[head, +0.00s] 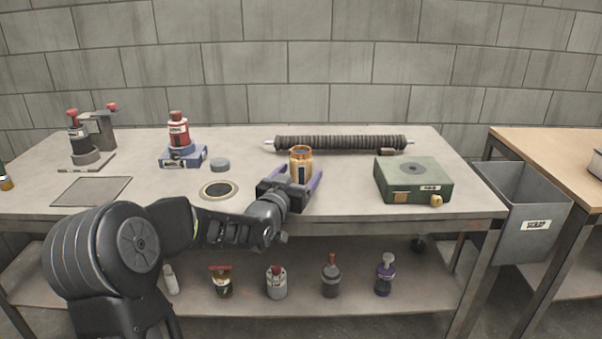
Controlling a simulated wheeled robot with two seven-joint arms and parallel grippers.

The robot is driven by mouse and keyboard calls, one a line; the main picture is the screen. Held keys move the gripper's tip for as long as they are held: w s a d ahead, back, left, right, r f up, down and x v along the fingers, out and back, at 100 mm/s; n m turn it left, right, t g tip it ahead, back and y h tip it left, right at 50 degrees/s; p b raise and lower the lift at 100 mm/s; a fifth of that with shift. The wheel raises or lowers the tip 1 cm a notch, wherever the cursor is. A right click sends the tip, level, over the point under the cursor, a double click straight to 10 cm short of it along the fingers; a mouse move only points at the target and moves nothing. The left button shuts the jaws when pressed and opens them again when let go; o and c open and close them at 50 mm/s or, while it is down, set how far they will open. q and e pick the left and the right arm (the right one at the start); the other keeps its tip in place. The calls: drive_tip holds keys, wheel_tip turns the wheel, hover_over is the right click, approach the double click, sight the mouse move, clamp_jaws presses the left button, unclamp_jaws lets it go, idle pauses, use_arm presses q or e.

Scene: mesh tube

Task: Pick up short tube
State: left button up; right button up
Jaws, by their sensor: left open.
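A short orange tube (301,157), with a dark patch on its front, stands upright near the middle of the workbench. It looks like the short tube. My left gripper (296,178) is open, with its purple-tipped fingers pointing away from me. The fingers appear on either side of the tube's lower part, which the gripper partly hides. I cannot tell whether they touch it. A long dark ribbed tube (340,142) on a rod lies across the back of the bench. My right gripper is out of view.
A green box (413,181) sits to the right on the workbench (350,205). A round disc (218,190), a red bottle on a blue base (183,157) and a stand (86,150) are to the left. A grey bin (540,200) hangs at the right. Several bottles fill the lower shelf.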

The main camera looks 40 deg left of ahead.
use_arm(q)
drive_tip(key=shift+c, duration=0.5)
drive_tip(key=c, duration=1.4)
wheel_tip(320, 180, up, 10)
drive_tip(key=p, duration=0.2)
drive_tip(key=shift+f, duration=0.1)
